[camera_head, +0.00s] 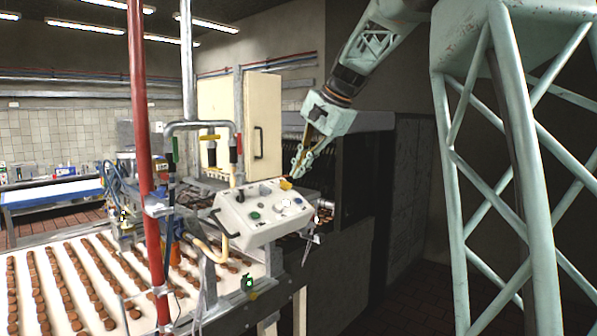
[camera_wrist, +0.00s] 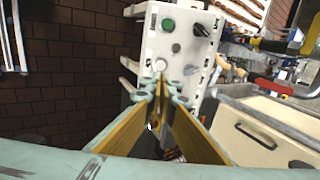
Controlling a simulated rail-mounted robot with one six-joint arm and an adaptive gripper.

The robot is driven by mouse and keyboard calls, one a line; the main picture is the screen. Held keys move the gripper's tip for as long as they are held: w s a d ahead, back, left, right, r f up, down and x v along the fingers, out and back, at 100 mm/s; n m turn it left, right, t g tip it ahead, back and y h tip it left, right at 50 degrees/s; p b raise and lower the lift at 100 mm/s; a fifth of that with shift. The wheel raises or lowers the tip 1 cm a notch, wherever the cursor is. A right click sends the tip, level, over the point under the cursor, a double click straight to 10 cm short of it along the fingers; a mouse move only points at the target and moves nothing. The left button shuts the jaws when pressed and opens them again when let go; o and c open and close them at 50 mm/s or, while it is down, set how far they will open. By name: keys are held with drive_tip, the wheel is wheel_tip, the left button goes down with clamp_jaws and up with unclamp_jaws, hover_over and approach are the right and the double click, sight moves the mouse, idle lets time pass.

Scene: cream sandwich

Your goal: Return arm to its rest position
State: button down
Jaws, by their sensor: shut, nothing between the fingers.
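My arm reaches down from the upper right in the head view. Its gripper (camera_head: 299,172) hangs just above the right part of a white control panel (camera_head: 240,217) with several buttons. In the wrist view my gripper's fingers (camera_wrist: 164,92) meet at the tips, shut with nothing between them. The panel (camera_wrist: 152,48) also shows there beyond the fingertips, with a green button (camera_wrist: 168,25) and dark knobs. I cannot tell whether the fingertips touch the panel.
A conveyor (camera_head: 75,258) carries rows of brown biscuits at lower left. A red vertical pole (camera_head: 140,120) stands in front of it. Pipes with handles rise beside the panel. A cream cabinet (camera_head: 262,115) stands behind. The floor right of the machine looks clear.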

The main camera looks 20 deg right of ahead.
drive_tip(key=shift+s, duration=0.1)
idle(0.3)
drive_tip(key=s+a+f+n+b, duration=0.25)
drive_tip(key=s+a, duration=0.25)
drive_tip(key=s, duration=0.4)
drive_tip(key=s+a+f+n+g+h+b, duration=0.15)
drive_tip(key=s+a+f, duration=0.25)
drive_tip(key=s, duration=0.5)
drive_tip(key=s+a+f+n+b, duration=0.25)
drive_tip(key=s+a, duration=0.25)
drive_tip(key=s, duration=0.5)
drive_tip(key=s+a+f+n+b, duration=0.1)
drive_tip(key=s+f+n+b, duration=0.2)
drive_tip(key=s+f, duration=0.7)
drive_tip(key=s+a+f+n+h+b, duration=0.1)
drive_tip(key=s+f+n+b, duration=0.2)
drive_tip(key=s+f, duration=0.8)
drive_tip(key=s+b, duration=0.1)
drive_tip(key=s, duration=0.6)
drive_tip(key=shift+a+f+b, duration=0.15)
drive_tip(key=shift+a+b, duration=0.15)
drive_tip(key=shift+a, duration=0.1)
drive_tip(key=shift+w, duration=0.1)
idle(1.3)
